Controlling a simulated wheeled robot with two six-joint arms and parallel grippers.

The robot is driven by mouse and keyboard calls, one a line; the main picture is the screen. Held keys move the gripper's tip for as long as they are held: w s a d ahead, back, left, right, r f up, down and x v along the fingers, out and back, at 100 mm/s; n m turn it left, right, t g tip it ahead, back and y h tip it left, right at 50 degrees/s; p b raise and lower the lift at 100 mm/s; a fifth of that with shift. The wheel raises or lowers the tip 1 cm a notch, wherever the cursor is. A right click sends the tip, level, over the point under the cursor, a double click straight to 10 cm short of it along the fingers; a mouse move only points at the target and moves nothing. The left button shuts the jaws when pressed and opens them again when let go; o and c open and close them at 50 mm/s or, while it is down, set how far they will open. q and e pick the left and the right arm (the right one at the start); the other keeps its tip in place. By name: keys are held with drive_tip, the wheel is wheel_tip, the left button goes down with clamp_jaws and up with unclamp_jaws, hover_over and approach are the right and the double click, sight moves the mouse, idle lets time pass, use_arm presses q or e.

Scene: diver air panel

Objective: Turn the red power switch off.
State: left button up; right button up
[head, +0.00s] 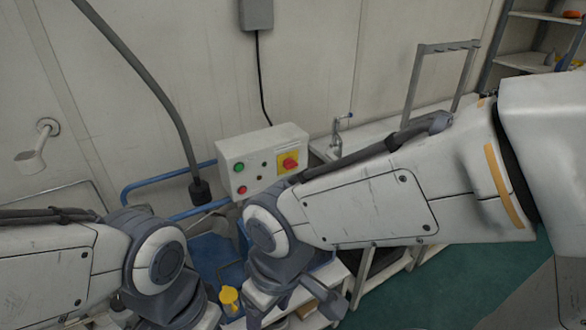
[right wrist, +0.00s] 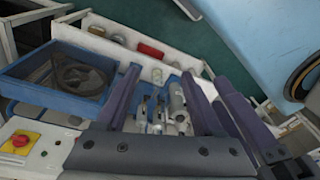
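The red power switch (head: 289,162) is a red knob on a yellow plate, on the right of the front of a pale control box (head: 238,171). It also shows at the left edge of the right wrist view (right wrist: 20,141). I cannot read its position. My right gripper (head: 298,306) hangs below the box, pointing down, with its fingers apart and apparently empty. In the right wrist view its dark fingers (right wrist: 165,88) stand apart, with the switch outside them to the left. My left arm reaches in at lower left; its fingers are below the picture edge.
Green (head: 239,167) and red (head: 242,190) buttons sit on the box's left side. A blue tray (right wrist: 100,104) and a white shelf unit with several items lie below. A yellow object (head: 229,297) is between my arms. A grey pipe (head: 150,80) runs down behind the box's left.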

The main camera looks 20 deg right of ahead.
drive_tip(key=shift+o, duration=0.6)
drive_tip(key=w+d+f+m+t+b, duration=0.1)
drive_tip(key=w+f+t, duration=0.1)
drive_tip(key=w, duration=0.7)
drive_tip(key=w+d+f+m+t+b, duration=0.1)
drive_tip(key=w+f+t+b, duration=0.1)
drive_tip(key=w, duration=0.7)
drive_tip(key=shift+f+t+y, duration=0.4)
drive_tip(key=shift+t, duration=0.1)
drive_tip(key=m+t+y+b, duration=0.25)
drive_tip(key=t+b, duration=0.45)
drive_tip(key=t, duration=0.5)
approach(293, 166)
drive_tip(key=shift+n, duration=0.25)
drive_tip(key=p+x, duration=0.2)
drive_tip(key=x, duration=0.7)
drive_tip(key=shift+w+p, duration=0.15)
drive_tip(key=shift+p, duration=0.25)
